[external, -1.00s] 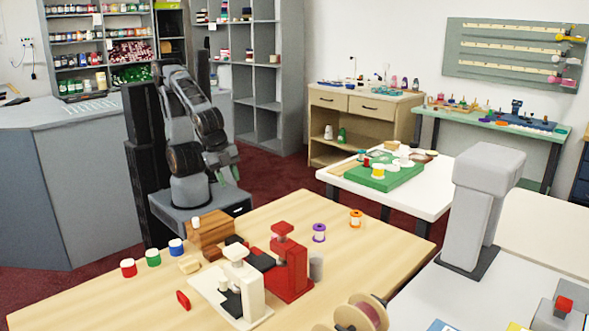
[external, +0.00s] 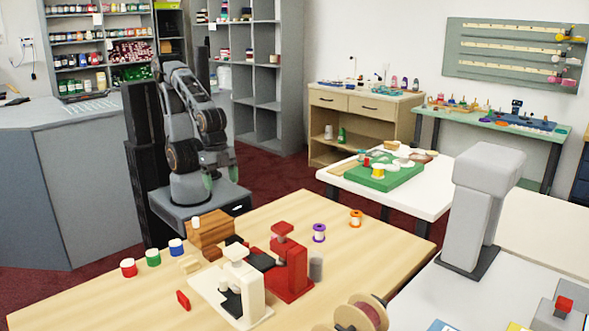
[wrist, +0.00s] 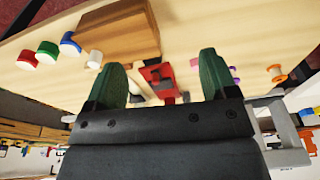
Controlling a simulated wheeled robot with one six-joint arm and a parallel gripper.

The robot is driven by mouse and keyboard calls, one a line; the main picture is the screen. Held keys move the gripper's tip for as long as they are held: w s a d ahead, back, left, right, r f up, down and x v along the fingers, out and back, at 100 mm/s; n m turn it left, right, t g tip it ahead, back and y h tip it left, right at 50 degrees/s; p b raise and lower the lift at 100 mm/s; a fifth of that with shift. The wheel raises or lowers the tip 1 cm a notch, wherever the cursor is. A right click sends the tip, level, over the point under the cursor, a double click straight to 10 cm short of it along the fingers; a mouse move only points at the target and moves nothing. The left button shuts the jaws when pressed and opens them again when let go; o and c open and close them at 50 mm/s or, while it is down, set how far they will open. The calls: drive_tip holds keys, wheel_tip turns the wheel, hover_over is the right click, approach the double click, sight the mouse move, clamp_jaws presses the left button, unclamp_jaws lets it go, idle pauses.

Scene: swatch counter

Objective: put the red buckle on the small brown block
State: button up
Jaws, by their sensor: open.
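A small red piece that I take for the red buckle (external: 183,300) lies on the wooden table's near side, left of the white press. A small brown block (external: 212,253) sits beside the larger brown block, behind the white press. My gripper (external: 220,178) is open and empty. It hangs behind the table, near my base, well away from both. In the wrist view my gripper (wrist: 162,74) shows two green fingers spread apart with nothing between them. I cannot make out the buckle in the wrist view.
A larger brown block (external: 210,231) stands at the table's back edge, nearest my arm. White (external: 240,290) and red (external: 288,265) presses stand mid-table.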

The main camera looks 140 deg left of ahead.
drive_tip(key=w+d+g+p, duration=0.2)
drive_tip(key=w+d+p, duration=0.1)
drive_tip(key=w+d, duration=0.55)
drive_tip(key=n+h+p, duration=0.1)
drive_tip(key=n+p, duration=0.1)
drive_tip(key=n, duration=1.7)
approach(182, 295)
wheel_tip(182, 295, down, 5)
drive_tip(key=shift+s+d+f, duration=0.1)
drive_tip(key=shift+f, duration=0.1)
drive_tip(key=shift+w+d+f+p, duration=0.15)
drive_tip(key=shift+f+p, duration=0.1)
drive_tip(key=shift+f, duration=0.55)
drive_tip(key=shift+d+f+p, duration=0.15)
drive_tip(key=shift+f+p, duration=0.15)
drive_tip(key=shift+f, duration=0.55)
drive_tip(key=shift+w+d+f+p, duration=0.15)
drive_tip(key=shift+f+p, duration=0.1)
drive_tip(key=shift+f, duration=0.55)
drive_tip(key=shift+s, duration=0.1)
drive_tip(key=shift+c, duration=0.2)
